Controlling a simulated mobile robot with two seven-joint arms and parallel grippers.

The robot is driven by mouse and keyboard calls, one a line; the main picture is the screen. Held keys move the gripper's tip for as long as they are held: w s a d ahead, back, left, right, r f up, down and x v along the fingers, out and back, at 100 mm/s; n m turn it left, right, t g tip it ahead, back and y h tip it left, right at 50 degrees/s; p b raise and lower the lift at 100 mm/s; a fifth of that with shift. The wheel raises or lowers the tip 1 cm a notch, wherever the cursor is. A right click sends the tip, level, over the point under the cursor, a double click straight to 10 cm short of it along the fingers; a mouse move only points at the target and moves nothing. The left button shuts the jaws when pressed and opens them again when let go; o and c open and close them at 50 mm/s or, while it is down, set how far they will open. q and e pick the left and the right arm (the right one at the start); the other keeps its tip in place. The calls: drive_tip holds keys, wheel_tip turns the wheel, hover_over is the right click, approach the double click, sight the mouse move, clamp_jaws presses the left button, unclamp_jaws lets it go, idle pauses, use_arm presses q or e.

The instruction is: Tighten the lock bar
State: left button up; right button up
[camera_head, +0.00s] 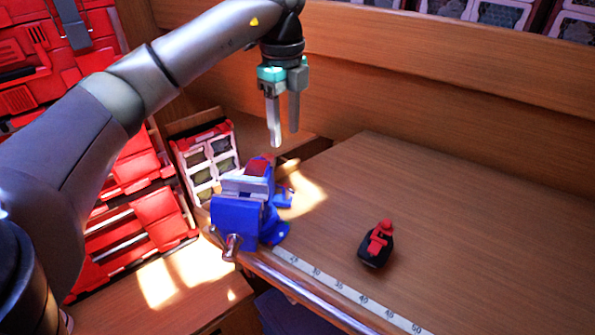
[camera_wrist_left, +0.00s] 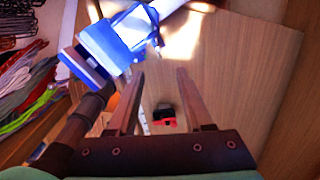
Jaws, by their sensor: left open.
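A blue vise (camera_head: 238,220) sits at the left front corner of the wooden workbench, with pale metal jaws and a reddish part behind them. A short metal bar (camera_head: 232,247) sticks out at its front, low down; I take it for the lock bar. My left gripper (camera_head: 283,138) points down, open and empty, above and slightly behind the vise, touching nothing. In the left wrist view the vise (camera_wrist_left: 122,38) is at the top left, beyond the open fingers (camera_wrist_left: 158,78). A dark rod there, left of the fingers, cannot be identified surely. My right gripper is out of view.
A black and red tool (camera_head: 376,246) lies on the workbench (camera_head: 480,245), right of the vise. A ruler strip (camera_head: 340,287) runs along the front edge. Red cases (camera_head: 130,220) and a white-fronted organizer (camera_head: 208,158) stand at left. The bench's right side is clear.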

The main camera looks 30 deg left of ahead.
sight(285, 185)
use_arm(q)
drive_tip(key=f, duration=0.5)
drive_tip(key=shift+s, duration=0.4)
wheel_tip(285, 185, down, 9)
drive_tip(key=shift+w+f+p, duration=0.1)
drive_tip(key=shift+w+p, duration=0.05)
drive_tip(key=shift+p, duration=0.45)
drive_tip(key=shift+f, duration=0.5)
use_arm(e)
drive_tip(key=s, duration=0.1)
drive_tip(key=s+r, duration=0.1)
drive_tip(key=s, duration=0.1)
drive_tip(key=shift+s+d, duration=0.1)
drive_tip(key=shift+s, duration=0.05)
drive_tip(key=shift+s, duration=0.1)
use_arm(q)
drive_tip(key=shift+c, duration=0.7)
clamp_jaws()
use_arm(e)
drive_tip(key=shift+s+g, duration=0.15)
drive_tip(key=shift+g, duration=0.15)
